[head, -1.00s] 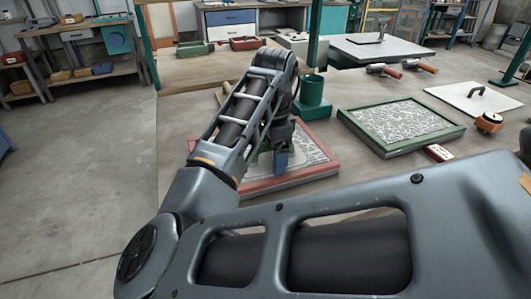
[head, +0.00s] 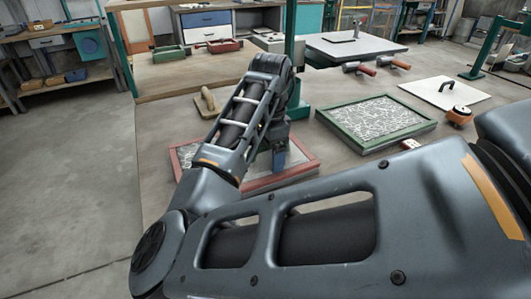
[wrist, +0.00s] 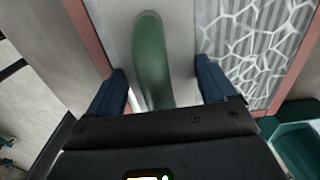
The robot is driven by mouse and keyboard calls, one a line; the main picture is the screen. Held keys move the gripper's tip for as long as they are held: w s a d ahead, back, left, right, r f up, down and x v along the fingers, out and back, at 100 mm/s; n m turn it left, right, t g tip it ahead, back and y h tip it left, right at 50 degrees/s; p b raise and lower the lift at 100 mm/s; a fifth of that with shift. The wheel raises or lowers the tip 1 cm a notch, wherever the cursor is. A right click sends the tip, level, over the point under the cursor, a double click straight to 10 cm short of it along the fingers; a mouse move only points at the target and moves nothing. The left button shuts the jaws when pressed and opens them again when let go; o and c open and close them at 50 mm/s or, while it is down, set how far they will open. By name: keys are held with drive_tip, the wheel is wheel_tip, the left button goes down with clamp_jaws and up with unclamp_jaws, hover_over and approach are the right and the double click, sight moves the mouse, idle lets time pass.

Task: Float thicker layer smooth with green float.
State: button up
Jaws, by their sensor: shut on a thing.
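My gripper (wrist: 165,90) is shut on the green handle (wrist: 150,60) of a float, with a blue finger on each side. The float's grey plate (wrist: 183,35) lies over the red-framed panel (head: 292,181); I cannot tell whether it touches the layer. The white web-like fibre layer (wrist: 262,45) shows right of the plate in the wrist view. In the head view my arm hides the float and much of this panel; a blue finger (head: 280,160) shows over it. A green-framed panel (head: 376,123) with a similar white pattern lies to the right.
A wooden-handled float (head: 207,103) lies behind my arm. A green container (wrist: 300,140) stands close to the red frame. Two red-handled rollers (head: 375,68), a white board with a handle (head: 447,93) and an orange tool (head: 459,117) lie farther right. A green post (head: 292,45) rises behind.

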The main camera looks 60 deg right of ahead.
drive_tip(key=shift+s+d+f, duration=0.1)
drive_tip(key=shift+s+d, duration=0.1)
drive_tip(key=shift+s, duration=0.2)
drive_tip(key=r+p, duration=0.6)
drive_tip(key=r, duration=0.1)
drive_tip(key=shift+w+a+r, duration=0.1)
drive_tip(key=shift+w+a, duration=0.05)
drive_tip(key=shift+w, duration=0.05)
drive_tip(key=shift+w, duration=0.15)
